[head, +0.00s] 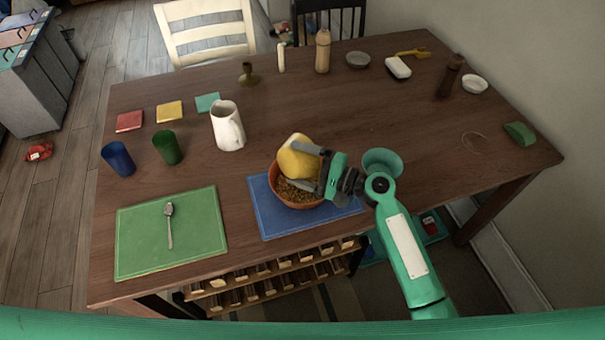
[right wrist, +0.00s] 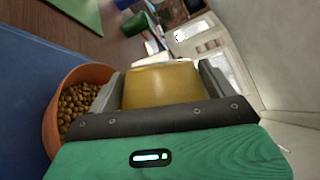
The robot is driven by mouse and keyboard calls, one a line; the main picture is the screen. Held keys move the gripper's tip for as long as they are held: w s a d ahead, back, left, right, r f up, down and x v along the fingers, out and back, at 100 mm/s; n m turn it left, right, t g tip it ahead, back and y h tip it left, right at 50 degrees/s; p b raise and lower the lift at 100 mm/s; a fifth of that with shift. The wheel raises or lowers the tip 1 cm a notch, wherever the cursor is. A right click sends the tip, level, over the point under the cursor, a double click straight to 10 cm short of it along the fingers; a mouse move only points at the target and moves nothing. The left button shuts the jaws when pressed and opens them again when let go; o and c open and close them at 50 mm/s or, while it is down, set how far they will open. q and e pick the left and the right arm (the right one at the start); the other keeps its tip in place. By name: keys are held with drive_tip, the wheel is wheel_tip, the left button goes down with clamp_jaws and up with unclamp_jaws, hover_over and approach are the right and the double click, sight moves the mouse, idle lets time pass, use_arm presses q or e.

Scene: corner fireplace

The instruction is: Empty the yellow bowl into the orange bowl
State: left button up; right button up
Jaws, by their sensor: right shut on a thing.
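The orange bowl (head: 288,201) stands on the blue placemat (head: 256,207) and holds many small brown pieces (head: 299,192). The yellow bowl (head: 296,158) is tilted over the orange bowl's back rim, its outside facing up and towards me. My right gripper (head: 324,172) is shut on the yellow bowl, coming from the right. In the right wrist view the yellow bowl (right wrist: 162,86) sits between the two fingers, and the orange bowl (right wrist: 56,108) with the brown pieces lies beside it to the left. The inside of the yellow bowl is hidden. My left gripper is not in view.
A white pitcher (head: 228,127) stands behind and left of the bowls. A green placemat (head: 145,238) with a spoon (head: 169,222) lies at left, near green (head: 167,147) and blue (head: 119,159) cups. The table's middle right is mostly clear.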

drive_tip(key=shift+w+d, duration=0.1)
drive_tip(key=shift+w, duration=0.05)
drive_tip(key=shift+c, duration=0.2)
drive_tip(key=shift+m, duration=0.3)
